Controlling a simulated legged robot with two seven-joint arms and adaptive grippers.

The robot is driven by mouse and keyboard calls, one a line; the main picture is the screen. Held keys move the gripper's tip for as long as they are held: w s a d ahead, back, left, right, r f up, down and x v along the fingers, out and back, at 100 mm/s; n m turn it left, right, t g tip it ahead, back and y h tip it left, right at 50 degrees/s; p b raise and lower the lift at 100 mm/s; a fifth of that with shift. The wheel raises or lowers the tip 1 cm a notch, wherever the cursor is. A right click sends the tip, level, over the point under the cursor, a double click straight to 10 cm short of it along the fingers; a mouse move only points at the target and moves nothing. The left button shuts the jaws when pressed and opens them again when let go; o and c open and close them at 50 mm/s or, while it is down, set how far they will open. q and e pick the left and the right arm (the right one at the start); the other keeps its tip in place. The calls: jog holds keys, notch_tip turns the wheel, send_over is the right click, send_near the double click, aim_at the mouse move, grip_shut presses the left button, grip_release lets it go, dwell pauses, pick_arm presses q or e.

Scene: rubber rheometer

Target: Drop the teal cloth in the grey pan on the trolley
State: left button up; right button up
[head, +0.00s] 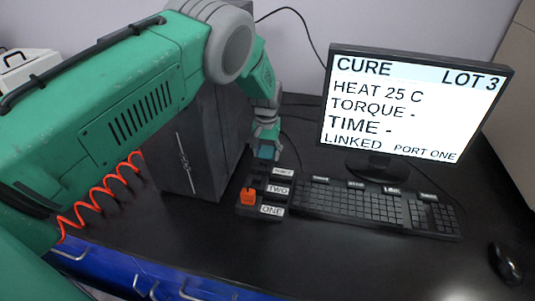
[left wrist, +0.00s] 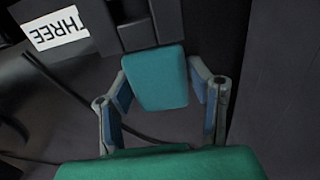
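My left gripper (head: 266,150) hangs at the end of my green arm, above the far end of the black port block, beside the dark tower. In the left wrist view its two blue-grey fingers (left wrist: 160,88) stand on either side of a teal, flat, rounded piece, seemingly the teal cloth (left wrist: 155,78). They look closed on its edges, though a thin gap may show at the right. In the head view a small bit of teal shows at the fingertips. The grey pan and the trolley are in neither view. My right gripper is not in view.
The port block (head: 246,210) carries an orange plug (head: 248,196) by the label ONE. A keyboard (head: 360,207), a monitor (head: 415,105) and a mouse (head: 505,264) stand to the right. The dark tower (head: 195,145) is close on the left. The front desk (head: 330,265) is clear.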

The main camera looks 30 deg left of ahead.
pick_arm(q)
jog(key=shift+o, duration=0.3)
jog(key=shift+s+a+f, duration=0.25)
jog(key=shift+a+f, duration=0.1)
jog(key=shift+f, duration=0.2)
jog(key=shift+d, duration=0.1)
